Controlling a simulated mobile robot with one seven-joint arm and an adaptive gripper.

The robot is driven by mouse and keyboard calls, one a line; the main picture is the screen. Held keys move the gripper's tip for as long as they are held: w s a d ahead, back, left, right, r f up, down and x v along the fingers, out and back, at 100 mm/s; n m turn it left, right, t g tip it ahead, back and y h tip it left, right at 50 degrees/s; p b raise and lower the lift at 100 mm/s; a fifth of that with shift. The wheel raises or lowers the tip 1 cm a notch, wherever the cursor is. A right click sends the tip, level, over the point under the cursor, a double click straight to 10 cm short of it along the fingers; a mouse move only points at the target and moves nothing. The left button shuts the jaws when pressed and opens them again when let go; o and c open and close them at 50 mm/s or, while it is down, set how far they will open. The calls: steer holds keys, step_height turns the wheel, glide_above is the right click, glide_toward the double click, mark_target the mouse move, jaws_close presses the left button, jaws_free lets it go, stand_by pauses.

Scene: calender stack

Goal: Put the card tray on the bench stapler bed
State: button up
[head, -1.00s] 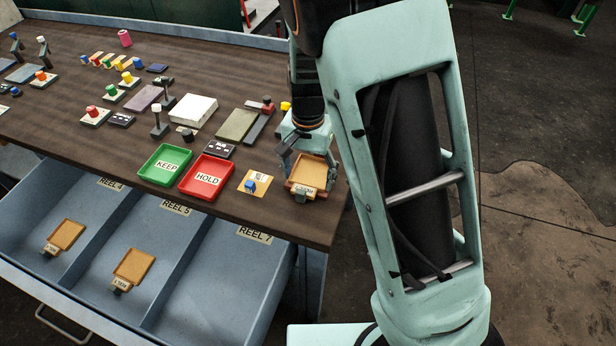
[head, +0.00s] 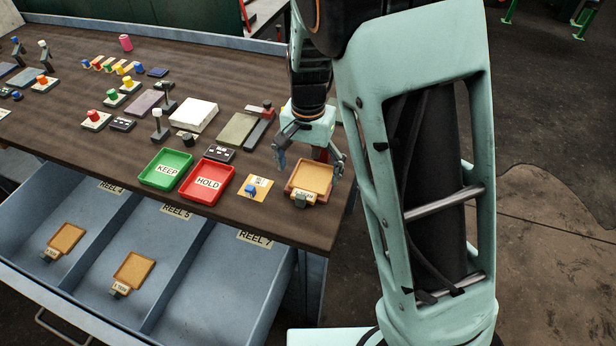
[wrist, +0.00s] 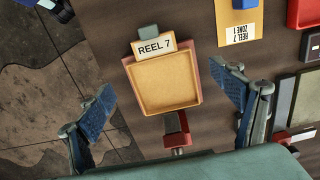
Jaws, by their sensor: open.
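The card tray (head: 312,178) is a shallow tan tray with a REEL 7 label and a dark tab, near the bench's right end. It also shows in the wrist view (wrist: 163,85). It lies slightly askew over a reddish plate, whose edge shows beside it. This looks like the bed of the bench stapler, with its red and dark head (wrist: 177,123) against the tray's edge. My gripper (head: 309,167) is open, with its fingers spread either side of the tray and apart from it. In the wrist view my gripper (wrist: 163,96) is empty. The bed is mostly hidden under the tray.
A tan card with a blue block (head: 255,188), the red HOLD tray (head: 190,190) and the green KEEP tray (head: 148,180) stand to the left. The open drawer (head: 215,285) below holds two similar tan trays. The bench's right edge is close.

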mark_target(308, 188)
step_height(308, 188, up, 8)
steer(key=shift+r, duration=0.25)
stand_by(0.4)
